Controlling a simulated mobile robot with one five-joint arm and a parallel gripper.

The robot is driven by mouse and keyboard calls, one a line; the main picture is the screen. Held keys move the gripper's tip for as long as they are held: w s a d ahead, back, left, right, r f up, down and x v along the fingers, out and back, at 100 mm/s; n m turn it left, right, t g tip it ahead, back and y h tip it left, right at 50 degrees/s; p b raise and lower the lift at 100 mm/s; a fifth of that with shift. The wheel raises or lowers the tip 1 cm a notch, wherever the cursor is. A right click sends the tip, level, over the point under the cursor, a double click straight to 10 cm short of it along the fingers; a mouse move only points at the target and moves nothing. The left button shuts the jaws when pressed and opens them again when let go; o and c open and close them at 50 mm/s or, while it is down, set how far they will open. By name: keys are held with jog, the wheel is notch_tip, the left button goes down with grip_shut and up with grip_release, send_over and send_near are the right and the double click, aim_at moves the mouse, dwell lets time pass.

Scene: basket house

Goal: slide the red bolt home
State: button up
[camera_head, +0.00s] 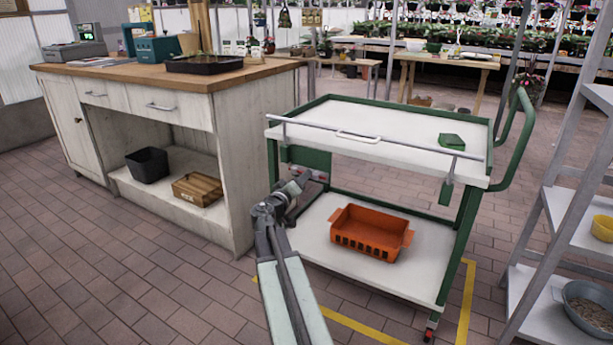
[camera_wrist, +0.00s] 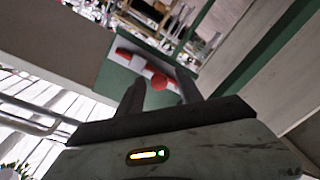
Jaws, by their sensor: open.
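The red bolt (camera_wrist: 132,61) shows in the wrist view as a red bar on a pale mount, with a round red knob (camera_wrist: 159,82) facing me. The mount sits on a green plate (camera_wrist: 120,85) of the trolley. My gripper (camera_wrist: 161,76) is open, its two dark fingers on either side of the knob in the picture. I cannot tell whether they touch it or how deep they reach. In the head view my gripper (camera_head: 306,184) is in front of the green plate (camera_head: 305,157) below the trolley top's left end, and it mostly hides the bolt.
The trolley (camera_head: 375,125) has a white top with a rail and a green block (camera_head: 451,141). An orange crate (camera_head: 370,233) stands on its lower shelf. A wooden-topped bench (camera_head: 215,80) is at left, grey shelving (camera_head: 560,220) at right. Brick floor is open at front left.

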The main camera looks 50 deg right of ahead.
jog(key=x, duration=0.4)
grip_shut()
dwell(1.3)
